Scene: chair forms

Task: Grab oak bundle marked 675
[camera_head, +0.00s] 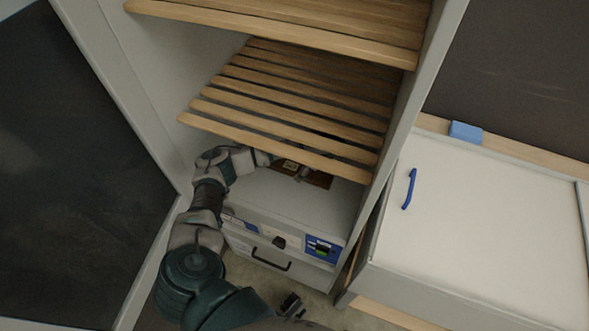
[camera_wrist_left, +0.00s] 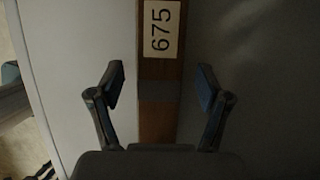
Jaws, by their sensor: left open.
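The oak bundle is a brown wooden piece with a white label reading 675. It runs up the middle of the left wrist view (camera_wrist_left: 158,70), with a dark grey band across it below the label. In the head view the bundle (camera_head: 318,179) lies on the white box top under the slatted shelf, partly hidden by slats. My left gripper (camera_wrist_left: 160,88) is open, one finger on each side of the bundle with visible gaps. In the head view my left arm reaches in under the slats. A small dark part at the bottom (camera_head: 290,304) looks like my right gripper; its jaws are unclear.
Wooden slatted shelves (camera_head: 280,95) hang low over the bundle. The white drawer unit (camera_head: 285,205) below has a dark handle and a blue panel. Cabinet walls close in both sides. A white cabinet (camera_head: 480,230) with a blue handle stands at right.

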